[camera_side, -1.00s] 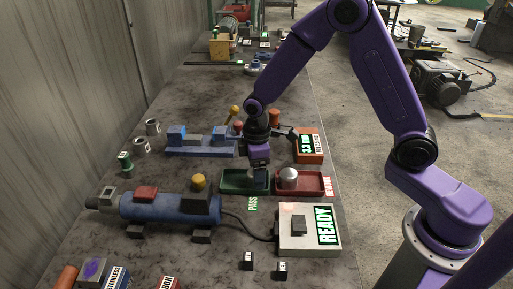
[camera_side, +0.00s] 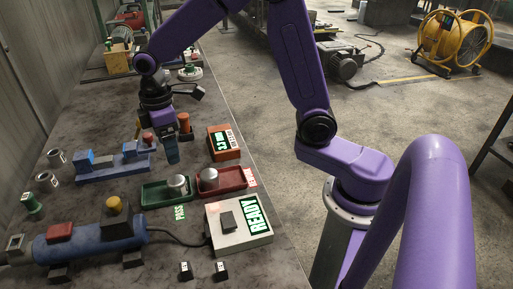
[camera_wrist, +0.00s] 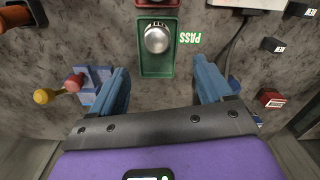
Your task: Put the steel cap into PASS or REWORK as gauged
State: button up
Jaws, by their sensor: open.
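A steel cap (camera_side: 179,185) sits in the green PASS tray (camera_side: 152,196); the wrist view shows the same cap (camera_wrist: 157,38) in that tray (camera_wrist: 157,70). A second steel cap (camera_side: 209,177) sits in the red tray (camera_side: 236,178) to its right. My gripper (camera_side: 172,158) is above and behind the green tray, apart from the cap. In the wrist view its two blue fingers (camera_wrist: 163,88) are wide apart with nothing between them. An orange gauge box (camera_side: 223,142) with a green readout stands behind the red tray; its digits are too small to read surely.
A white box (camera_side: 238,221) showing READY stands in front of the trays. A blue cylindrical machine (camera_side: 90,240) lies at the front left, and a blue vise-like fixture (camera_side: 115,166) is behind it. Small dark labelled blocks (camera_side: 186,270) lie at the front. Bare table lies between them.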

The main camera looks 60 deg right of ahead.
jog(key=s+d, duration=0.3)
jog(key=s, duration=1)
jog(key=s+d+r+n, duration=0.1)
jog(key=s+d, duration=0.2)
jog(key=s, duration=1.1)
jog(key=shift+d+r, duration=0.3)
jog(key=shift+d, duration=0.05)
jog(key=shift+w, duration=0.1)
dwell(0.5)
